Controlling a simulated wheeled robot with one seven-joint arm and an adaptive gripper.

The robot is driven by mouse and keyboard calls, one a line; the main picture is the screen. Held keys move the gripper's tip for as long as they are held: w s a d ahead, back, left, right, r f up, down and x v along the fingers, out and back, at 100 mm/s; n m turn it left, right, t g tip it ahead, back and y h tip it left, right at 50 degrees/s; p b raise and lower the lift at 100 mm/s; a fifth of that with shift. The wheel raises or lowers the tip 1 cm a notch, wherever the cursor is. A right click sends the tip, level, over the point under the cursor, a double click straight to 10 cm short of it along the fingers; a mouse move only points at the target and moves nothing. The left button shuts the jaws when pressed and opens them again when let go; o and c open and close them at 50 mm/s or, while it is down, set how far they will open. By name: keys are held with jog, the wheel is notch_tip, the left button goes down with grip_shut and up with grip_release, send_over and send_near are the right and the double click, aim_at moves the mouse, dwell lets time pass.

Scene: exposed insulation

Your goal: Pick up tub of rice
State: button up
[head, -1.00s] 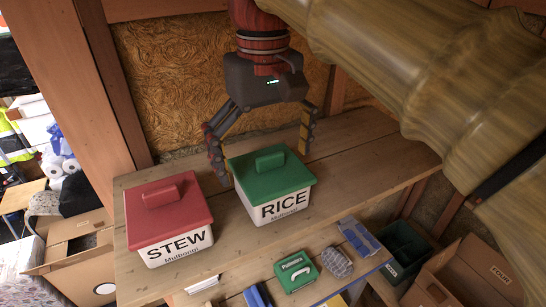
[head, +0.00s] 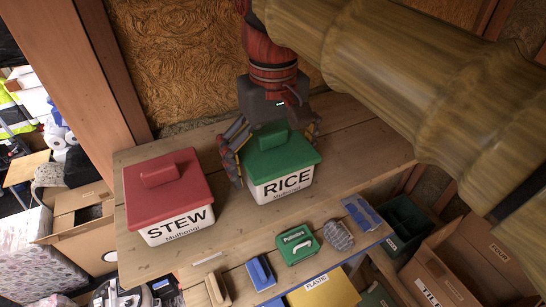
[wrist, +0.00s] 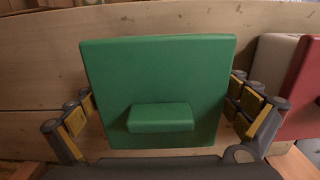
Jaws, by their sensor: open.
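The tub of rice is a white box with a green lid and handle (head: 279,162), labelled RICE, upright on the wooden shelf (head: 225,225). Its green lid (wrist: 158,88) fills the middle of the wrist view. My gripper (head: 272,152) is open above the tub, its fingers straddling it on the left and right. In the wrist view the fingers (wrist: 162,110) show on both sides of the lid. I cannot tell whether they touch the tub. The tub's far side is hidden.
A red-lidded STEW tub (head: 168,200) stands close on the left. Cardboard boxes (head: 460,262) stand at right. A back wall is close behind.

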jog(key=c, duration=1.6)
